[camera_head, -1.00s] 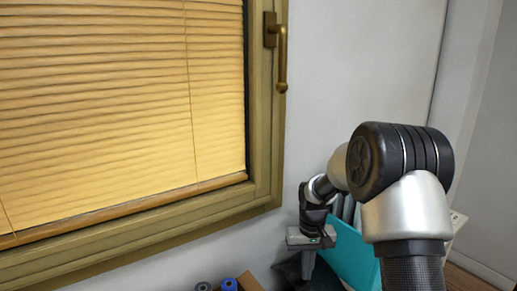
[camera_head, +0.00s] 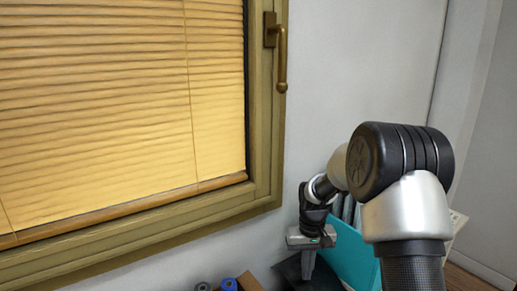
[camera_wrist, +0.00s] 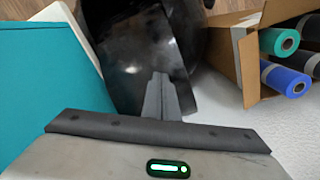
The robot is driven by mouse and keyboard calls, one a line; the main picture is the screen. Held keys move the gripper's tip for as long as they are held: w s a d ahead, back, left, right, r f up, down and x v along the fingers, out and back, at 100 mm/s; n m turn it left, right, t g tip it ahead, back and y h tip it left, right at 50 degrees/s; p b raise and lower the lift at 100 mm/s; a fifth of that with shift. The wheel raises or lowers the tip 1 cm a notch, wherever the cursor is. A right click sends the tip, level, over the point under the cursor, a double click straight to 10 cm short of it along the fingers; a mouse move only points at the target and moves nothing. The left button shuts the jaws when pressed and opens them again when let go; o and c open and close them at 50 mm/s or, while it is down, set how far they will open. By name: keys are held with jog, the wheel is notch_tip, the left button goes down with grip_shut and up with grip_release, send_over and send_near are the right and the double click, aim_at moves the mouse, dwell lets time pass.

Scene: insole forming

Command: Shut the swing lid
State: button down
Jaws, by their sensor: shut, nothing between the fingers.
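A glossy black bin-like object (camera_wrist: 135,50) fills the upper middle of the wrist view. I take it for the thing with the swing lid, though lid and body are hard to tell apart. In the head view only a dark flat part of it (camera_head: 289,268) shows, at the bottom edge beside my gripper. My gripper (camera_wrist: 158,78) points down with its fingers together and nothing between them. Its fingertips lie over the black surface in the wrist view; I cannot tell whether they touch it. My gripper also shows in the head view (camera_head: 308,266).
A teal box-like object (camera_wrist: 45,85) stands close on the left in the wrist view. A cardboard box (camera_wrist: 248,65) with green, blue and black rolls (camera_wrist: 285,80) stands on the right. A wall and a window with a blind (camera_head: 120,100) lie behind.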

aim_at(305, 283)
jog(key=shift+f+b, duration=1.9)
jog(key=shift+f, duration=1.3)
notch_tip(305, 283, up, 12)
jog(key=p, duration=0.8)
jog(key=shift+p, duration=0.3)
jog(key=shift+r, duration=0.1)
